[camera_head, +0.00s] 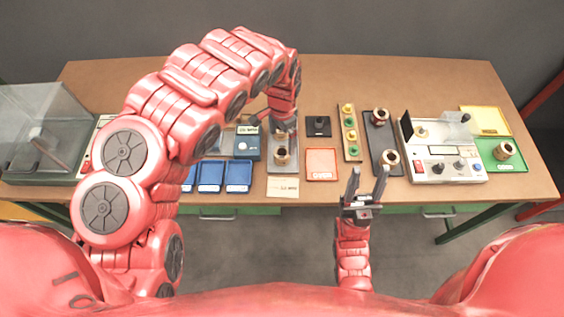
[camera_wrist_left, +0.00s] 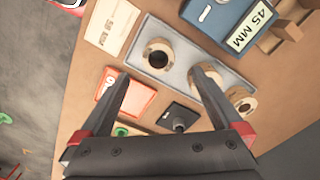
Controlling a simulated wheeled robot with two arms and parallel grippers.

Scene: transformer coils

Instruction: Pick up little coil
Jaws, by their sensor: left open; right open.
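A copper-coloured coil (camera_head: 282,156) stands on a grey tray (camera_head: 283,168) left of the table's middle. I cannot tell which is the little one. My left gripper (camera_wrist_left: 158,92) is open and empty above the tray area; in the head view its fingers are mostly hidden by the arm. My right gripper (camera_head: 368,182) is open and empty in front of the table. More coils stand on a dark tray (camera_head: 376,136).
A blue box marked 45 MM (camera_head: 246,143) is left of the grey tray. An orange-red tray (camera_head: 321,164) and a small black block (camera_head: 318,126) are right of it. A white device (camera_head: 445,165) and a green mat (camera_head: 488,151) with a coil are at the right.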

